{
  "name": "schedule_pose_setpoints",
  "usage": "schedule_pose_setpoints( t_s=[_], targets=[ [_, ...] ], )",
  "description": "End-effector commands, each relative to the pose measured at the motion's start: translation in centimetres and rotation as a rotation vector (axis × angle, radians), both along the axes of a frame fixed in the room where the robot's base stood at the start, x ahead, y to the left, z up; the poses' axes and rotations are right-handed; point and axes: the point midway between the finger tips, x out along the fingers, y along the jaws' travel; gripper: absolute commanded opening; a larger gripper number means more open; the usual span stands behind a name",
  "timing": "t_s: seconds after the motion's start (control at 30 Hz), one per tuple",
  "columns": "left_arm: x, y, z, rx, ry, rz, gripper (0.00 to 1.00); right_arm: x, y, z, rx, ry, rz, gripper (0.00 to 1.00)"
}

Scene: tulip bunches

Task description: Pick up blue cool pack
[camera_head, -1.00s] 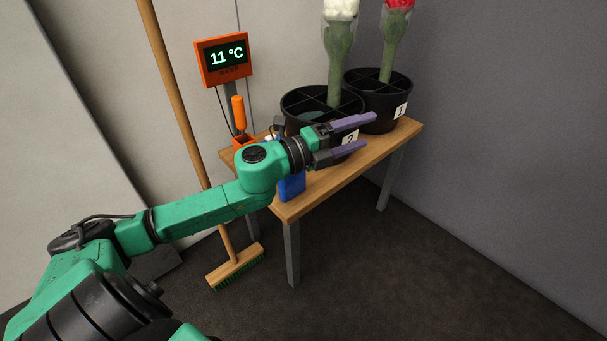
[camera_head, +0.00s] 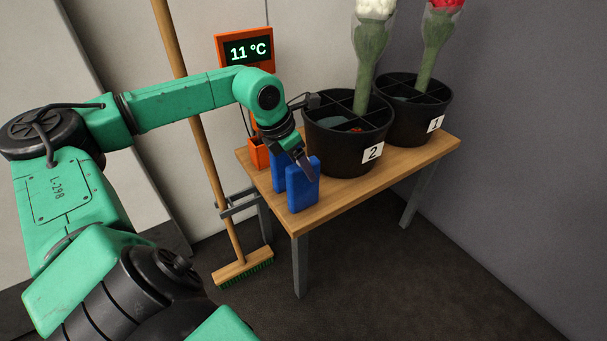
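Two blue cool packs stand upright on the front left part of the wooden table. The nearer blue cool pack (camera_head: 304,190) is in plain view. The other blue pack (camera_head: 279,176) stands just behind it to the left and is partly hidden. My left gripper (camera_head: 305,168) points down at the top of the packs. A dark finger shows by the top of the nearer pack. The other finger is hidden, so I cannot tell how far the gripper is open or whether it touches a pack. My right gripper is not in view.
The wooden table (camera_head: 345,197) also bears a black bucket marked 2 (camera_head: 340,150) and a black bucket marked 1 (camera_head: 408,122), both with tulips. An orange holder (camera_head: 259,152) and an 11 °C display (camera_head: 247,51) are behind. A broom (camera_head: 243,266) leans left of the table.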

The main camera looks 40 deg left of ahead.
Motion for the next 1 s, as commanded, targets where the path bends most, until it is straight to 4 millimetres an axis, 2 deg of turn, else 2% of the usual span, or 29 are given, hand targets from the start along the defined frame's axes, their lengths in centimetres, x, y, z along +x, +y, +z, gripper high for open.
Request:
schedule_pose_setpoints(
  t_s=[0.3, 0.5, 0.53, 0.67, 0.7, 0.73, 1.0],
  targets=[
    [1.9, -0.3, -4.0, -0.005, 0.0, 0.0, 0.75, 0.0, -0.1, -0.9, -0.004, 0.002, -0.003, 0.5],
    [1.9, -0.2, -4.2, -0.001, 0.001, 0.001, 0.75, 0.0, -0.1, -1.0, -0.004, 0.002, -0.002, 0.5],
    [1.9, -0.2, -4.2, -0.001, 0.001, 0.001, 0.71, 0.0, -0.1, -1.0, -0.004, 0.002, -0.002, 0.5],
    [1.9, -0.2, -4.2, -0.001, 0.001, 0.001, 0.21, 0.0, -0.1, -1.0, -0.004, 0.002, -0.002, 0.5],
    [1.9, -0.3, -4.2, -0.001, 0.001, 0.001, 0.06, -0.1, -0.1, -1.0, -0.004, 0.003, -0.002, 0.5],
    [1.9, -0.2, -4.2, -0.001, 0.001, 0.001, 0.0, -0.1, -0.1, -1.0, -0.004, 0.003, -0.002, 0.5],
    [2.0, -0.3, -4.1, -0.002, -0.002, 0.001, 0.0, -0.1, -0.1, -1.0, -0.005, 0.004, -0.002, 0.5]
  ],
)
